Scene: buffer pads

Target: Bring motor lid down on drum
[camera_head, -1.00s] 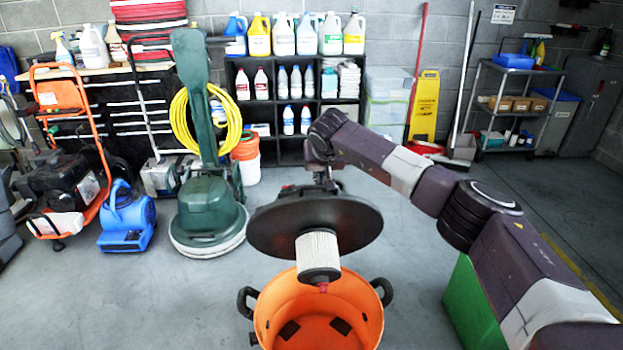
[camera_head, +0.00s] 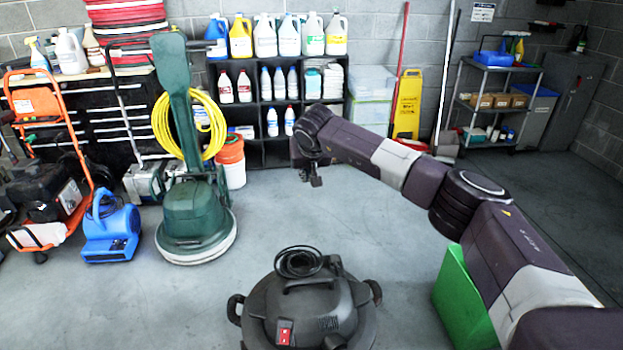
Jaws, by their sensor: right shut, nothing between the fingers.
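The black motor lid (camera_head: 318,303) sits on top of the drum at the bottom centre, with its carry handle, coiled cord and red switch facing up. It looks level. The orange drum body is hidden beneath it; two dark side handles stick out, the left one (camera_head: 235,308) and the right one (camera_head: 374,291). My right gripper (camera_head: 314,181) is shut and empty, above and beyond the lid and clear of it. My left gripper is not in view.
A green box (camera_head: 456,290) stands right of the drum, partly behind my right arm. A green floor machine (camera_head: 196,215) and a blue blower (camera_head: 110,230) stand to the left. Shelves with bottles (camera_head: 270,105) line the back wall.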

